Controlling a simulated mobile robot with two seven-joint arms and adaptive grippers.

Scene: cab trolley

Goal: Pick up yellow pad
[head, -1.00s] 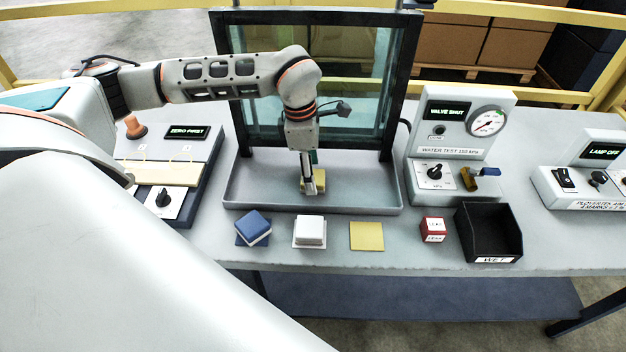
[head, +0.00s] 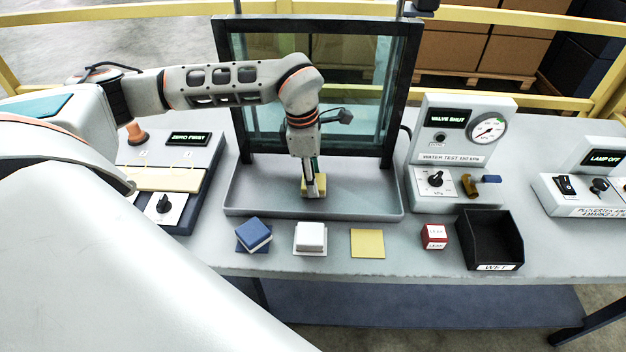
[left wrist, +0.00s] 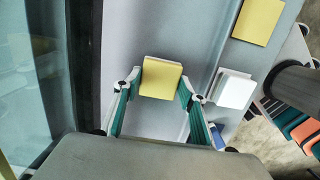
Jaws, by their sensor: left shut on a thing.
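The yellow pad (head: 320,184) is in the grey tray (head: 372,208) in front of the glass panel. My left gripper (head: 311,190) reaches down to it and is shut on it. In the left wrist view the yellow pad (left wrist: 160,78) sits between the two fingertips (left wrist: 158,86), one on each side. The fingers partly hide the pad in the head view, and I cannot tell whether it touches the tray floor. My right gripper is in neither view.
A dark-framed glass panel (head: 350,80) stands close behind. Along the table front are a blue pad (head: 254,233), a white pad (head: 310,235), a flat yellow square (head: 368,243), a red-and-white block (head: 434,236) and a black bin (head: 508,249). A gauge box (head: 460,160) stands right.

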